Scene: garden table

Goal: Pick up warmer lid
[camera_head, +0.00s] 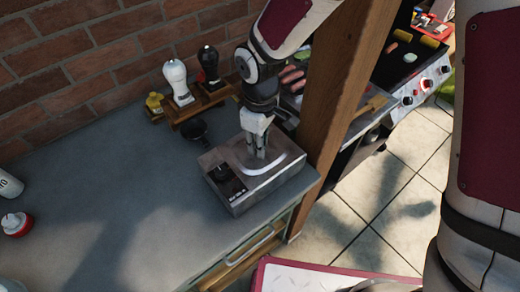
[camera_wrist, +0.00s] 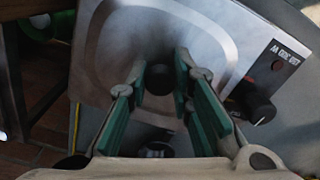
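The warmer (camera_head: 240,196) is a grey metal box at the right end of the grey counter, with a dark control panel at its front left. Its silver lid (camera_wrist: 122,40) fills much of the wrist view, with a rounded outline and a dark round knob (camera_wrist: 158,80). My gripper (camera_head: 257,152) points down just over the lid. In the wrist view my gripper (camera_wrist: 161,70) has its green-padded fingers apart, one on each side of the lid knob, with gaps visible. The warmer's black control knob (camera_wrist: 254,104) lies right of the fingers. The lid knob is hidden in the head view.
A wooden post (camera_head: 340,90) stands close right of the warmer. A white-topped bottle (camera_head: 176,82) and a dark one (camera_head: 209,68) stand in a wooden rack behind. A grill (camera_head: 408,85) is beyond the post. The counter's middle (camera_head: 110,185) is clear.

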